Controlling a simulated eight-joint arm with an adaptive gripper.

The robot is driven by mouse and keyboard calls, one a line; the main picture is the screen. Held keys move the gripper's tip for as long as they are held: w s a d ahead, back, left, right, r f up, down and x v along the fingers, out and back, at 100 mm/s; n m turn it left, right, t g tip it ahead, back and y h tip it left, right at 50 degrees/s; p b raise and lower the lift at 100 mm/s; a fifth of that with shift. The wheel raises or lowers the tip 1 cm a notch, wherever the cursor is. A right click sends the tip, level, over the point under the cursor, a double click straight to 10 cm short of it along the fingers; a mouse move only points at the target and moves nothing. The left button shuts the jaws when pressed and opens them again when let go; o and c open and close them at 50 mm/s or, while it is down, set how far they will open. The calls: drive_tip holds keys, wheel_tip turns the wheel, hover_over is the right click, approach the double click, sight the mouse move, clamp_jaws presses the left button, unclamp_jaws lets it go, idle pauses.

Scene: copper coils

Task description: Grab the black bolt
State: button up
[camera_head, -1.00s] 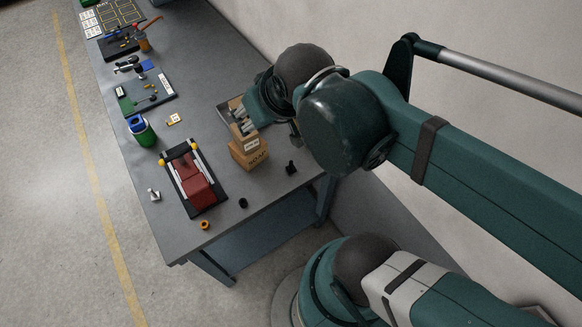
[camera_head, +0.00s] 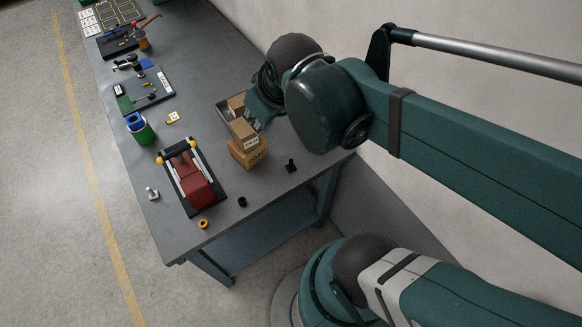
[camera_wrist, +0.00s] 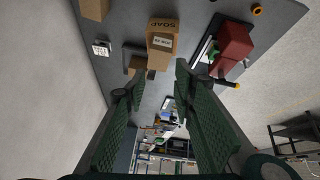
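The black bolt (camera_head: 290,165) stands on the grey table in the head view, near the right edge, to the right of the stacked cardboard boxes. I cannot pick it out in the wrist view. My gripper is partly hidden behind my arm in the head view, beyond the boxes and above the table's right edge.
Stacked cardboard boxes (camera_head: 248,153) stand close to the bolt. A black ring-like part (camera_head: 242,202), an orange nut (camera_head: 203,224) and a red vise (camera_head: 194,185) lie nearer the front. A wall (camera_wrist: 40,90) runs along the table's side.

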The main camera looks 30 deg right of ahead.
drive_tip(key=w+d+f+n+g+b, duration=0.3)
drive_tip(key=d+f+n+b, duration=0.15)
drive_tip(key=f, duration=0.65)
drive_tip(key=n+g+b, duration=0.2)
drive_tip(key=n+g, duration=0.1)
drive_tip(key=n, duration=0.3)
hover_over(291, 160)
drive_tip(key=f, duration=1.2)
drive_tip(key=shift+w+a, duration=0.15)
drive_tip(key=shift+a, duration=0.1)
drive_tip(key=shift+d+f+n+b, duration=0.25)
drive_tip(key=shift+f+n+b, duration=0.1)
drive_tip(key=shift+f, duration=0.3)
drive_tip(key=shift+f, duration=0.1)
drive_tip(key=shift+f, duration=1.25)
drive_tip(key=shift+f+b, duration=0.8)
drive_tip(key=shift+f, duration=1.8)
clamp_jaws()
